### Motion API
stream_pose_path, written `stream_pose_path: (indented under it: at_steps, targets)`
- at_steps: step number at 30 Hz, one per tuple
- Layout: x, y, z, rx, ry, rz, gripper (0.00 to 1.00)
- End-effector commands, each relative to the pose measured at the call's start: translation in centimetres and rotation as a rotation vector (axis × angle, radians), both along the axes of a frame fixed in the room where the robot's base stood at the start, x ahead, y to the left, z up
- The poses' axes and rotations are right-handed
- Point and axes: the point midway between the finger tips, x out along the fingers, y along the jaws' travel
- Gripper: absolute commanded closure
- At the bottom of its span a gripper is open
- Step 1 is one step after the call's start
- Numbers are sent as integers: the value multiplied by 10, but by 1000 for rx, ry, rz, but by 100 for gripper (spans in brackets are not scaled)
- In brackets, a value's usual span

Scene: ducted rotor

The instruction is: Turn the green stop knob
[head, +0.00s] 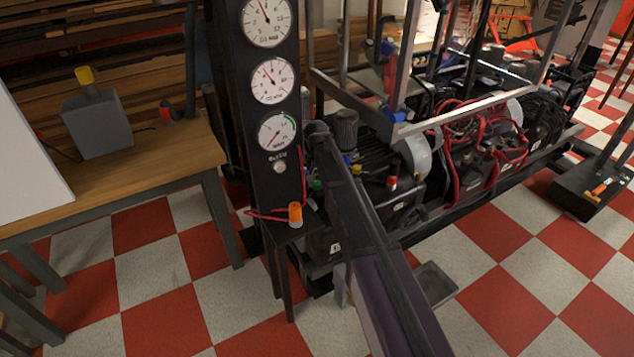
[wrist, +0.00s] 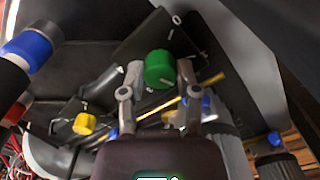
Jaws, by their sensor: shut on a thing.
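The green stop knob (wrist: 159,69) is a short green cylinder in the upper middle of the wrist view, in front of a dark panel with white marks. My gripper (wrist: 160,76) has one finger on each side of the knob and is shut on it. In the head view a small green spot, likely the same knob (head: 317,186), shows just left of my arm, beside the gauge column. My arm reaches from the bottom of the head view toward the machine, and the gripper's fingertips cannot be made out there.
A yellow knob (wrist: 85,124) and a blue-capped part (wrist: 28,46) sit near the gripper. The gauge column (head: 262,150) stands left of my arm, with an orange-capped part (head: 295,214) at its foot. A wooden bench (head: 150,165) is at left. Checkered floor is open at front.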

Motion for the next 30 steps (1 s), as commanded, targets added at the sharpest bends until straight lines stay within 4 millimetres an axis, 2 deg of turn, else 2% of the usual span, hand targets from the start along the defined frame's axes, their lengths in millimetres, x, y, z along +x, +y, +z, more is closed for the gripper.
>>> stream_pose_path:
  at_steps: [13, 14, 15, 17, 30]
  targets:
    - [2, 0, 0, 0, -4, -14, 100]
    - [2, 0, 0, 0, -4, -14, 52]
    - [2, 0, 0, 0, -4, -14, 40]
    - [2, 0, 0, 0, -3, -14, 24]
    - [0, 0, 0, 0, -1, -10, 24]
